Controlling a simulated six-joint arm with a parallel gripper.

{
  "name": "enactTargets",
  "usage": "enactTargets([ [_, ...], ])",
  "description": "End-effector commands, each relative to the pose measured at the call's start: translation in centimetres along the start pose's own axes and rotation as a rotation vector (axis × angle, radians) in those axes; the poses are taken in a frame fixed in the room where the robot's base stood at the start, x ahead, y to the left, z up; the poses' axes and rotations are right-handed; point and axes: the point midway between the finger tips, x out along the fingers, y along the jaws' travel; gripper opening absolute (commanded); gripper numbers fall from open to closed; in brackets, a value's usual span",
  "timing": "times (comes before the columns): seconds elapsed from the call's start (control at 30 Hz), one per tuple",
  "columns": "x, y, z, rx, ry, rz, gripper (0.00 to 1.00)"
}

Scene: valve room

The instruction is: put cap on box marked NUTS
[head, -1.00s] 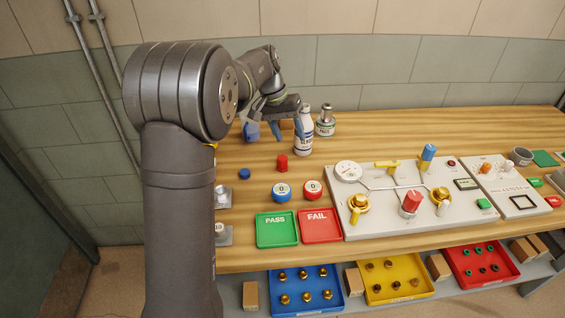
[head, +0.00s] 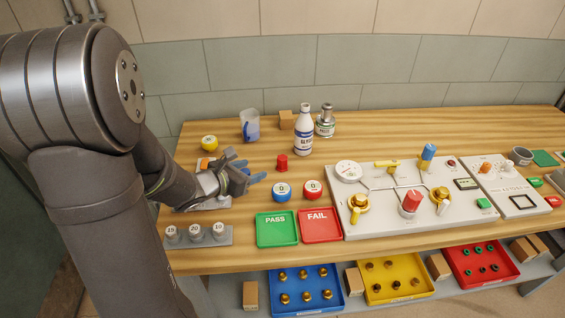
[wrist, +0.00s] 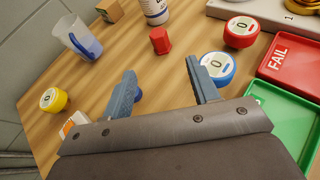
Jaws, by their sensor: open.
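My gripper (head: 254,170) is open and low over the left part of the wooden bench. Its two blue-grey fingers (wrist: 161,68) are spread apart in the wrist view. A red cap-like piece (head: 282,162) stands beyond the fingertips, and also shows in the wrist view (wrist: 160,40). A small brown box (head: 287,119) stands at the back. I cannot read NUTS on any box.
A blue-tinted jug (head: 250,127), white bottle (head: 304,135) and metal-topped jar (head: 325,122) stand at the back. Blue (head: 282,191) and red (head: 313,189) dials sit right of my gripper, behind the PASS (head: 276,229) and FAIL (head: 320,225) trays. A valve panel (head: 385,215) lies right.

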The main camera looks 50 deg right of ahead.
Motion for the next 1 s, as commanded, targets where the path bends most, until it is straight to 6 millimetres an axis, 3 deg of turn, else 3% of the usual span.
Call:
enactTargets([
  [0.17,1.0,0.2,-0.5,-0.044,0.004,0.022,0.55],
  [0.6,10.0,0.3,-0.5,-0.039,0.003,0.019,0.55],
  [1.0,13.8,0.3,-0.6,-0.039,0.003,0.02,0.55],
])
